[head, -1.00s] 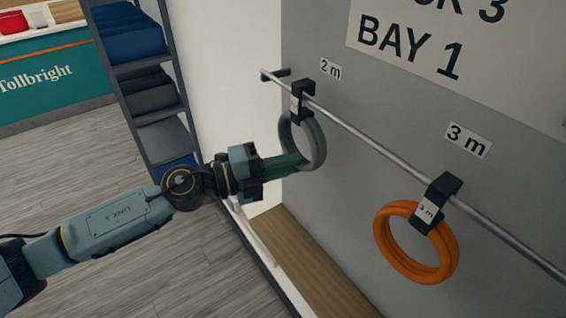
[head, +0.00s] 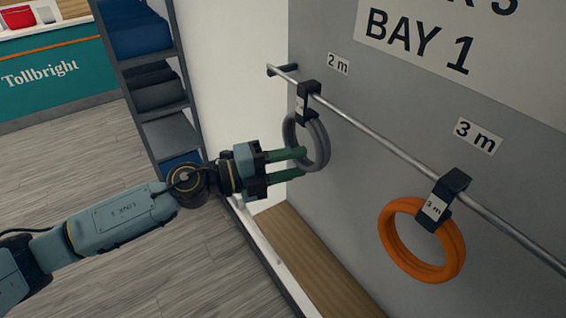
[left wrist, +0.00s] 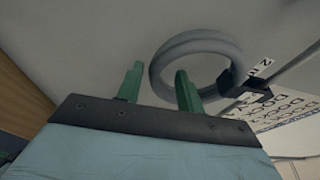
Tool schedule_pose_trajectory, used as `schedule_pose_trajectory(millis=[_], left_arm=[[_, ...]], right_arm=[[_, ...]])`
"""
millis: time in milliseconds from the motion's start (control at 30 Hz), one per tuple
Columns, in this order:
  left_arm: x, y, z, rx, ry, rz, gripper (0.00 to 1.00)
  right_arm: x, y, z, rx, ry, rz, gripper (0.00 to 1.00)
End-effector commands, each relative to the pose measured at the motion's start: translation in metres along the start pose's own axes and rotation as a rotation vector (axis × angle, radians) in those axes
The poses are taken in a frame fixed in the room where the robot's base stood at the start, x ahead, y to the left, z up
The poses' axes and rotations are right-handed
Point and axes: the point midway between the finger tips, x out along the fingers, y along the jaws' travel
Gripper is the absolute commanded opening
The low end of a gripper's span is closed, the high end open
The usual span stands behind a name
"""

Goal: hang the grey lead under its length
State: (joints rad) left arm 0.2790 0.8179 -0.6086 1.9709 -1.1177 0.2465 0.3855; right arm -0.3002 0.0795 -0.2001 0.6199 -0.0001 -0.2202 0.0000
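The grey lead (head: 323,145) is a coiled ring with a black hook clip (head: 309,96) at its top. The clip sits over the metal rail (head: 380,141), under the "2 m" label (head: 338,64), and the ring hangs below. My left gripper (head: 302,162) is open, its two green fingers apart, with the tips at the lower left of the ring. In the left wrist view the grey lead (left wrist: 190,42) is beyond the spread fingers (left wrist: 159,69). I cannot tell whether a finger still touches it. My right gripper is not in view.
An orange ring (head: 458,250) hangs by its own clip under the "3 m" label (head: 478,136). A shelf rack with dark folded items (head: 155,85) stands behind my left arm. A wooden ledge (head: 310,262) runs below the rail. Open floor lies left.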

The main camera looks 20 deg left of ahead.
Motion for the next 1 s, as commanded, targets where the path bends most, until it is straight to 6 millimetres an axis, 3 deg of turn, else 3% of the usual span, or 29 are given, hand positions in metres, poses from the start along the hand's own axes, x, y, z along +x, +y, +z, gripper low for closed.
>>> schedule_pose_trajectory(millis=[167, 600, 1000], left_arm=[[-0.017, 0.003, 0.001, 0.001, -0.002, 0.002, 0.37], [-0.088, 0.003, 0.0, -0.001, -0.001, 0.002, 0.37], [-0.127, 0.0, 0.0, 0.0, 0.0, -0.002, 0.37]], right_arm=[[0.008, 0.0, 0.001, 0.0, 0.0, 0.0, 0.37], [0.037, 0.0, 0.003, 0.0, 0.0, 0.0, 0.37], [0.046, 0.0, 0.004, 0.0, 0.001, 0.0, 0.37]])
